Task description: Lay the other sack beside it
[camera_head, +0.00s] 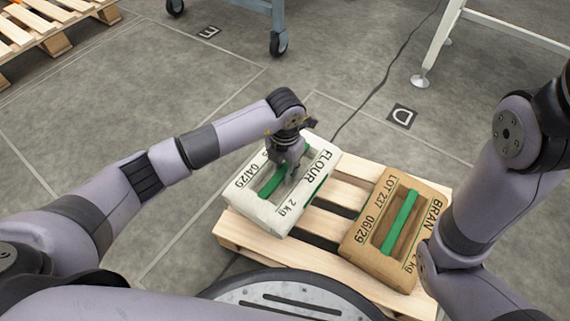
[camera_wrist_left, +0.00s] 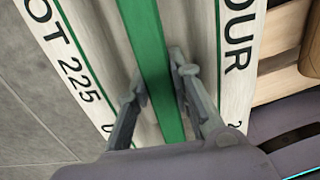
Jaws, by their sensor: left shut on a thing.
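The white flour sack (camera_head: 265,213) has a green handle strap and lies flat over the left part of the wooden pallet (camera_head: 275,256). My left gripper (camera_head: 290,172) is shut on its green handle. The left wrist view shows the gripper's fingers (camera_wrist_left: 158,90) on both sides of the handle (camera_wrist_left: 150,55). I cannot tell whether the sack touches the pallet boards. The brown bran sack (camera_head: 375,256), also with a green handle, lies on the pallet's right part, with a gap of bare boards between the sacks. My right gripper is out of view.
My right arm crosses the right side, close to the bran sack. Another pallet (camera_head: 50,40) stands at the top left. A wheeled blue-grey frame (camera_head: 278,20) and a white table leg (camera_head: 437,45) stand behind. Floor markers E (camera_head: 208,32) and D (camera_head: 401,116) lie on open floor.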

